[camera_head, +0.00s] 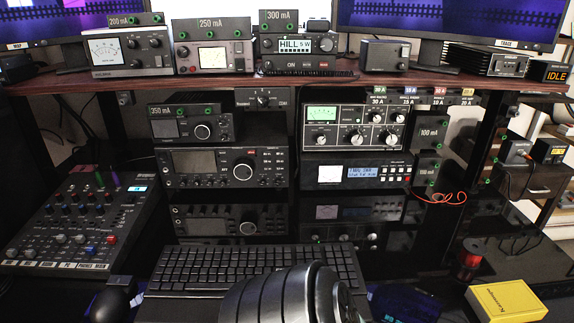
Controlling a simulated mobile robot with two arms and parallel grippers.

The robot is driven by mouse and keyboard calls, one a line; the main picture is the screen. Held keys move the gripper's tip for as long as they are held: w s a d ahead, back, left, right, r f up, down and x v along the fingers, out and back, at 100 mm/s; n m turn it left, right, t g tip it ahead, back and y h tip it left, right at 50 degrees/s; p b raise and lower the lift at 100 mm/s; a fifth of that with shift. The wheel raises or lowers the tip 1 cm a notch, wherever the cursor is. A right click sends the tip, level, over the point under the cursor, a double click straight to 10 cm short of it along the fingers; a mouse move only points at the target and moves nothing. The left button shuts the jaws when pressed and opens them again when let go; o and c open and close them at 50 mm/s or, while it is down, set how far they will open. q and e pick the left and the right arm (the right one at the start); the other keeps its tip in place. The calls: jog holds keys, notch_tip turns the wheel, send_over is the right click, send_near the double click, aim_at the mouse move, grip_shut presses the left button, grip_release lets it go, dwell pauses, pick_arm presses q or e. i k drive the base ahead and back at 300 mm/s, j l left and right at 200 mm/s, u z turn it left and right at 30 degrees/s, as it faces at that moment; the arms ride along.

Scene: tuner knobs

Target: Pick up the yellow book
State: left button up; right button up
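The yellow book (507,301) lies at the lower right of the head view, on the dark desk close to the bottom edge of the picture. It looks like a thick yellow block with small dark lettering on its top face. Nothing is seen touching it from above. I see no fingers of my left or right gripper in this view.
A small dark red cylinder (467,260) stands behind and left of the book. A black keyboard (250,265) lies at centre, with a dark ribbed object (285,297) in front of it. A mixer (80,222) sits left. Stacked radios (225,167) fill the back.

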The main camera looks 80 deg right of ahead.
aim_at(509, 301)
jog(key=z, duration=4.25)
jog(key=k+l+z, duration=0.25)
jog(key=k+l, duration=0.15)
jog(key=k, duration=0.05)
